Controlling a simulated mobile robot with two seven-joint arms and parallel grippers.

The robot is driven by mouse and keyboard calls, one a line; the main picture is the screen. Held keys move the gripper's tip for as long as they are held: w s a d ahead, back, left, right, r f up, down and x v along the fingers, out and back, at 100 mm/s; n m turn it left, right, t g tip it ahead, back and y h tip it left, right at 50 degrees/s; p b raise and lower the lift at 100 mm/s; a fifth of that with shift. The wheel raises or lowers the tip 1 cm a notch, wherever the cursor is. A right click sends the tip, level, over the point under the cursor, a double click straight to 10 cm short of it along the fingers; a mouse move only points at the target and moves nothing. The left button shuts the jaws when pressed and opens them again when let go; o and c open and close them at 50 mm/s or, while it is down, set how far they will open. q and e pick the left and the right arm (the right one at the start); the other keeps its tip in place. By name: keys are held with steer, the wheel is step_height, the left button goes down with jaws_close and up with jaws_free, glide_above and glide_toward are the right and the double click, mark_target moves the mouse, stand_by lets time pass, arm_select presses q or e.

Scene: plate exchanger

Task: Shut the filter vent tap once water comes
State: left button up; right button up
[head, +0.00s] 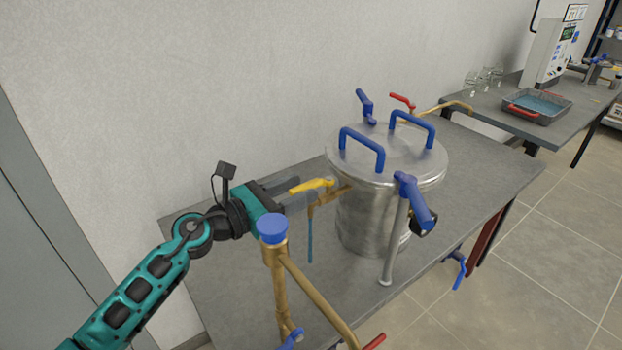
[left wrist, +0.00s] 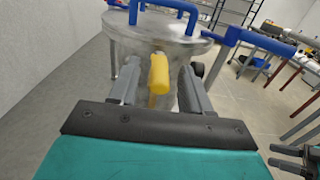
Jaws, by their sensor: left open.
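The filter is a steel vessel (head: 365,215) with a lid on the bench. Its vent tap has a yellow lever (head: 312,185), lying roughly level beside the vessel's upper wall. A brass spout (head: 311,208) bends down below the lever, and a thin blue stream of water (head: 310,240) hangs under it. My left gripper (head: 318,194) is open, with its fingers level with the lever. In the left wrist view the yellow lever (left wrist: 158,72) stands between the two open fingers, with gaps on both sides.
Blue handles (head: 362,148) rise from the lid, and a blue lever (head: 415,200) stands at its right front. A brass pipe with a blue cap (head: 272,230) stands in front of my left gripper. A second table (head: 580,118) with a tray (head: 538,105) is at the back right.

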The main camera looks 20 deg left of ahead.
mark_target(315, 182)
arm_select(q)
steer(key=shift+x, duration=1.9)
steer(key=shift+c, duration=0.5)
jaws_close()
